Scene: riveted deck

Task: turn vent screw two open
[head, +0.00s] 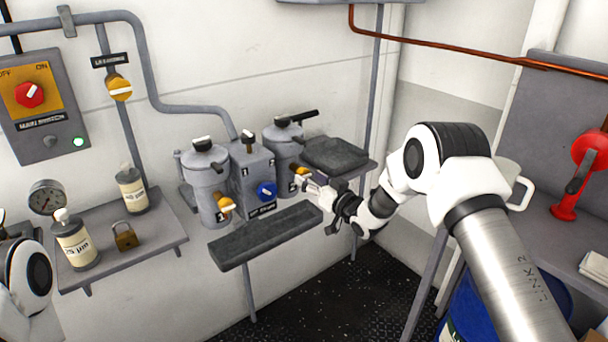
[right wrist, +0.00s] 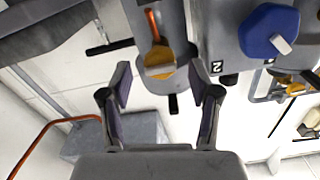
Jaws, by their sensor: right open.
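Vent screw two is the yellow-orange knob (head: 302,171) low on the front of the right grey canister (head: 284,147). My right gripper (head: 318,187) is just to the right of it in the head view, with its fingers open. In the right wrist view the knob (right wrist: 158,62) shows between and just beyond the two open fingertips (right wrist: 162,84); I see no contact. A figure 2 (right wrist: 217,68) lies turned beside it. A similar yellow knob (head: 226,205) is on the left canister (head: 206,180). Only part of my left arm shows at the left edge.
A grey box with a blue knob (head: 266,191) stands between the canisters; that knob (right wrist: 268,32) is near the right finger in the wrist view. A dark grey ledge (head: 264,238) runs below. A black lever (head: 297,117) tops the right canister.

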